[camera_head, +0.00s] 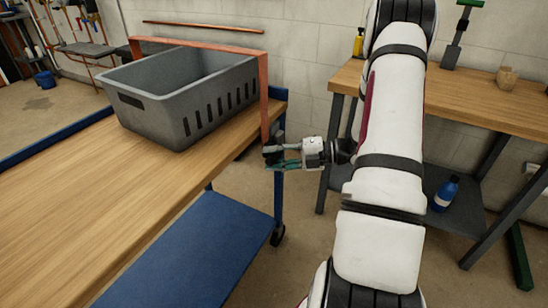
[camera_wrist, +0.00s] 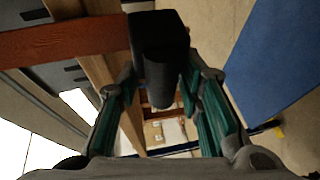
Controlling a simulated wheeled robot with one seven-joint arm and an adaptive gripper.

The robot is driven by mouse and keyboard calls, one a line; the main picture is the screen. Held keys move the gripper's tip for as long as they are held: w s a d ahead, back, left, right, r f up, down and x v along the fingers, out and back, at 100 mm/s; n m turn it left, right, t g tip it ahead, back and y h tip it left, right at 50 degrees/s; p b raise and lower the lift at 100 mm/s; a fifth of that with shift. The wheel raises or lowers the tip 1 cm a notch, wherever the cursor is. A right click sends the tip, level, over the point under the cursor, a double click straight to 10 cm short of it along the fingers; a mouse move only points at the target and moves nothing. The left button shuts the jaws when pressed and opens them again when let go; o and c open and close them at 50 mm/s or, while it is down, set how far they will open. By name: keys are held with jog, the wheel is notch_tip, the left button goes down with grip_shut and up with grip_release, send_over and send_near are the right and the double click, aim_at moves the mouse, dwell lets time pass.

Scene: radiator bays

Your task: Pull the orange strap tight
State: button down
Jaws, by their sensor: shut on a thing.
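The orange strap (camera_head: 264,95) passes over the grey crate (camera_head: 217,110) and down beside its right end to my gripper (camera_head: 276,158) at the bench's right edge. In the wrist view the strap (camera_wrist: 60,38) runs in from the upper left to a black piece (camera_wrist: 160,55). My gripper (camera_wrist: 162,98) has its green-padded fingers on either side of this black piece and is shut on it. The black piece hides part of the fingertips. I cannot tell how taut the strap is.
The crate stands on a wooden-topped bench (camera_head: 90,215) with a blue lower shelf (camera_head: 205,255). A second workbench (camera_head: 480,95) at the right has a yellow bottle (camera_head: 358,43) on it and a blue bottle (camera_head: 445,195) below. Open floor lies between the benches.

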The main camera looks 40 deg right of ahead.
jog(key=shift+s+f+b, duration=0.1)
jog(key=shift+f+b, duration=0.2)
jog(key=shift+f, duration=2.1)
jog(key=c, duration=1.4)
grip_release()
jog(key=v, duration=1.2)
jog(key=shift+r, duration=0.2)
